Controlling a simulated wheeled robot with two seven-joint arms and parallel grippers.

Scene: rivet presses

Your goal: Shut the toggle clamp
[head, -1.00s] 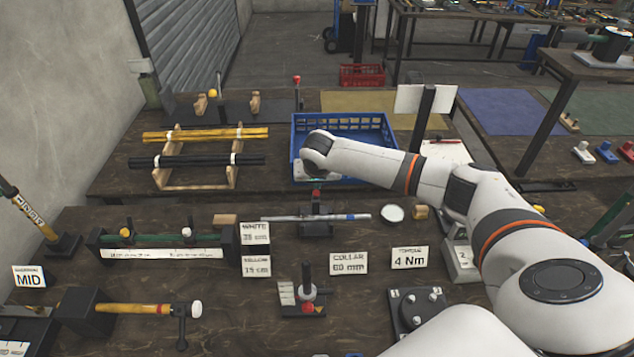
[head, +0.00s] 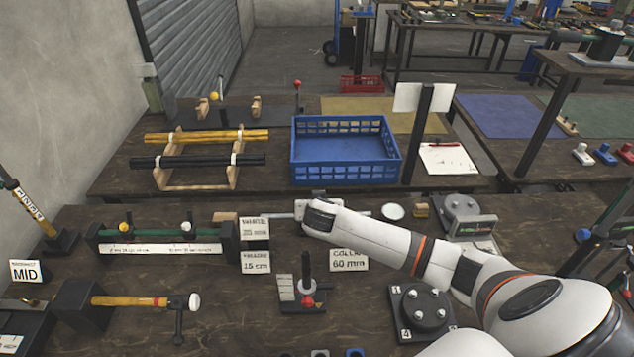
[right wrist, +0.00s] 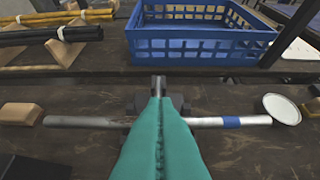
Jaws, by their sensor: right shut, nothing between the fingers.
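A silver rod with a blue band (right wrist: 232,123) lies across a dark clamp fixture (right wrist: 122,105) on the front bench. In the right wrist view, my right gripper (right wrist: 158,98) has its teal fingers shut together, with nothing between them. They point at the middle of the rod and cover much of the fixture. A grey upright piece (right wrist: 159,84) shows just past the fingertips; I cannot tell whether they touch it. In the head view, my right wrist hides the fixture and the middle of the rod. My left gripper is not in view.
A blue crate (head: 345,172) stands behind. A small stand with a black upright and red knob (head: 306,287) is in front. A white round dish (head: 393,211) and a wooden block (head: 224,218) flank the rod. A dark post (head: 418,135) stands at the back right.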

